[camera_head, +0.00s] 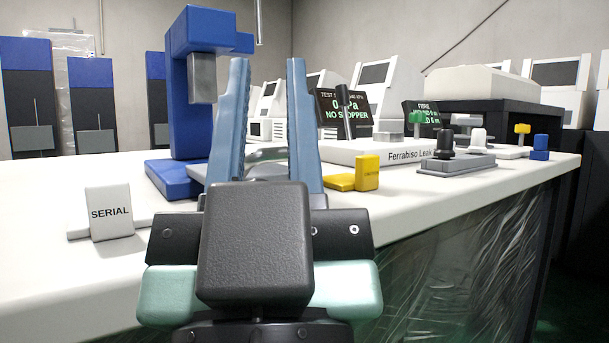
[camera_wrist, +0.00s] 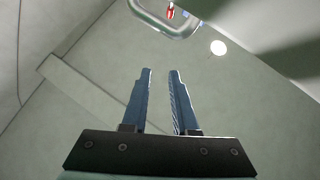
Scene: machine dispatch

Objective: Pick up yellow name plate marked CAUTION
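The yellow name plate (camera_head: 367,172) stands on the white table, right of my gripper's right finger in the head view. It has small dark lettering, too small to read with certainty, and a flat yellow part (camera_head: 340,182) lies at its left side. My gripper (camera_head: 267,75) is in front of the table with its two blue fingers pointing up and apart. Nothing shows between the fingers in the wrist view (camera_wrist: 161,75). The yellow plate is not in the wrist view, which looks toward the ceiling.
A white SERIAL plate (camera_head: 110,212) stands at the left on the table (camera_head: 420,200). A blue press (camera_head: 190,110) rises behind my gripper. A white leak tester (camera_head: 385,153) with a display is behind the yellow plate. A grey fixture (camera_head: 457,163) stands to the right.

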